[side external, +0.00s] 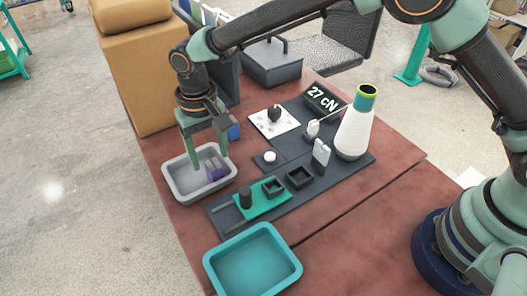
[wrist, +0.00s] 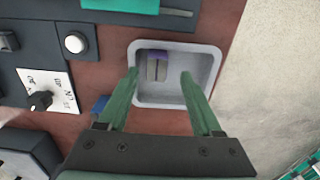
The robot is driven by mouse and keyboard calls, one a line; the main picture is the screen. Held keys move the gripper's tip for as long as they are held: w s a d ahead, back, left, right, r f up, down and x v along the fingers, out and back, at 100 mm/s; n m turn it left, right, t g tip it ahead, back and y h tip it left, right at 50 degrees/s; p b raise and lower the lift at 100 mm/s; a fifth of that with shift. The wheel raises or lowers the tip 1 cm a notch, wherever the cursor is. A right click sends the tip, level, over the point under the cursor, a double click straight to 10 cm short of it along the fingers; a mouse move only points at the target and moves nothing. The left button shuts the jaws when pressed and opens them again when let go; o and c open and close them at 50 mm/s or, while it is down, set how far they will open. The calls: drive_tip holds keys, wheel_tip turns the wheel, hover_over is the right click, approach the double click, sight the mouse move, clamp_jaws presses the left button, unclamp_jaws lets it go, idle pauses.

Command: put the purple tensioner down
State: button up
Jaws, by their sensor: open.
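The purple tensioner (side external: 214,169) lies inside the light grey tray (side external: 179,187) at the left of the table. In the wrist view the tensioner (wrist: 156,66) shows a purple edge and a grey body, near the upper left of the tray (wrist: 205,66). My gripper (side external: 210,163) is open, pointing down over the tray, with its two green fingers apart. In the wrist view the gripper's fingers (wrist: 160,74) are spread, with the tensioner between and slightly beyond their tips. I cannot tell whether a finger touches it.
An empty teal tray (side external: 252,262) stands at the front. A dark board holds a green plate (side external: 257,206), a white button (side external: 270,157), a dial (side external: 274,113) and a "27 CN" display (side external: 323,98). A white yarn cone (side external: 353,135) stands on its right. A blue object (side external: 234,131) sits behind the grey tray.

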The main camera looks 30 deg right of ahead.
sight(212, 166)
wheel_tip(212, 166, up, 8)
drive_tip(key=s+d+r+t, duration=0.1)
drive_tip(key=d+r, duration=0.4)
drive_tip(key=d, duration=0.3)
drive_tip(key=s+d+r+t, duration=0.1)
drive_tip(key=d+r, duration=0.5)
drive_tip(key=d, duration=0.2)
drive_tip(key=s+d+f+t, duration=0.1)
drive_tip(key=s+d+t, duration=0.2)
drive_tip(key=s+d, duration=0.8)
drive_tip(key=shift+s+d+t, duration=0.25)
drive_tip(key=shift+d+t, duration=0.05)
drive_tip(key=shift+d, duration=1.9)
